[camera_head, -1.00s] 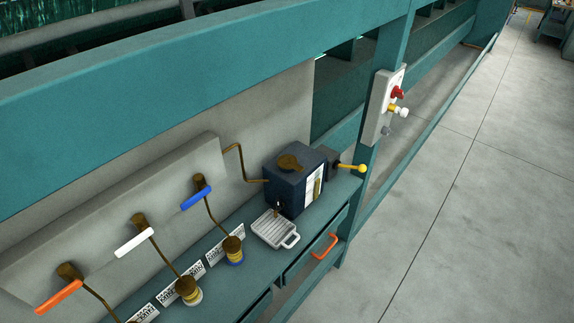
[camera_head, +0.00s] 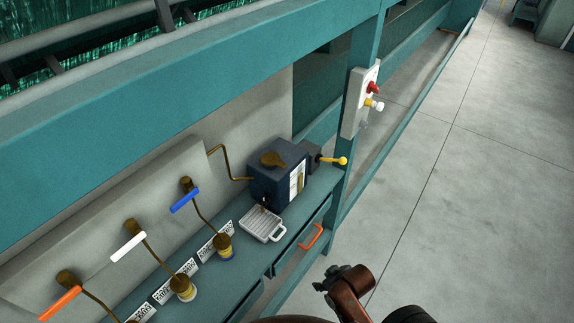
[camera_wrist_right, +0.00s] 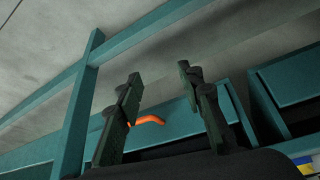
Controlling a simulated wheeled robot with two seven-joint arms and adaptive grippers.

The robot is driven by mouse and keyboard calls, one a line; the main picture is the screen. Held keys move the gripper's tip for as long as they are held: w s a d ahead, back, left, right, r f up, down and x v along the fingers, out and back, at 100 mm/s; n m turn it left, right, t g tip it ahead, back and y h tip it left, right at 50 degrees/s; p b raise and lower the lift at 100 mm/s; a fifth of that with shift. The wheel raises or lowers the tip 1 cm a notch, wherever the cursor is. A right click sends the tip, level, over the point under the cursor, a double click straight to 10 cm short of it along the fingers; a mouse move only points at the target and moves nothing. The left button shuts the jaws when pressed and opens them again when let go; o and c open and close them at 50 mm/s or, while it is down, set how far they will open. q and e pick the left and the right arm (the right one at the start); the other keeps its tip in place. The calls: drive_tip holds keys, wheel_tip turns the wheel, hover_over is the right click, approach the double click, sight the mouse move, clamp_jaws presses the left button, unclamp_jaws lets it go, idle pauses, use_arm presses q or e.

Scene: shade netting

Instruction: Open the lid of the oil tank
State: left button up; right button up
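The oil tank (camera_head: 264,186) is a dark blue-grey box with a light label and gauge on its right face, standing on the teal shelf. Its brass lid (camera_head: 272,159) lies flat on top and looks closed. My right gripper (camera_head: 340,277) shows at the bottom of the head view, in front of the shelf, well below and right of the tank, touching nothing. In the right wrist view its two dark fingers (camera_wrist_right: 160,76) are apart with nothing held between them; the tank is not in that view. My left gripper is not in view.
A grey drip tray (camera_head: 261,224) sits before the tank. An orange drawer handle (camera_head: 312,237) also shows in the wrist view (camera_wrist_right: 148,120). A switch box (camera_head: 357,105) hangs on the post. Floor at right is clear.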

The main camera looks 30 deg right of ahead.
drive_tip(key=w+r+n+t+y, duration=0.35)
drive_tip(key=w+r+t, duration=0.25)
drive_tip(key=w+r, duration=0.8)
drive_tip(key=t+y, duration=0.3)
drive_tip(key=t, duration=0.2)
approach(285, 166)
drive_tip(key=w, duration=0.2)
drive_tip(key=shift+a+p+x, duration=0.15)
drive_tip(key=shift+p+x, duration=0.55)
drive_tip(key=shift+x, duration=1.2)
drive_tip(key=shift+a+p+x, duration=0.15)
drive_tip(key=shift+p+x, duration=0.55)
drive_tip(key=shift+x, duration=1.2)
drive_tip(key=shift+s, duration=0.15)
drive_tip(key=shift+c, duration=0.7)
clamp_jaws()
